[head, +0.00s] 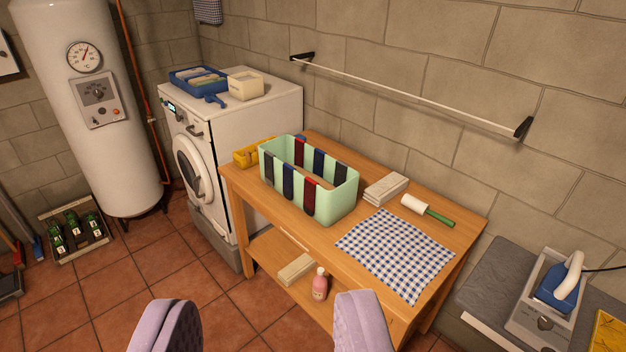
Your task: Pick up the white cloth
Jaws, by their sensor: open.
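A folded off-white stack (386,189), which looks like the white cloth, lies on the wooden table (330,238) near its back edge, between a mint-green basket and a lint roller. A second pale folded bundle (296,268) lies on the table's lower shelf; I cannot tell its material. My gripper (266,298) shows two lilac padded fingers at the bottom of the view, spread wide with nothing between them. It is in front of the table, apart from both.
A blue checked cloth (398,252) covers the table's right front. A pink bottle (320,284) stands on the shelf. A washing machine (262,118) stands left, an iron (558,292) right. Tiled floor (170,270) is open at left.

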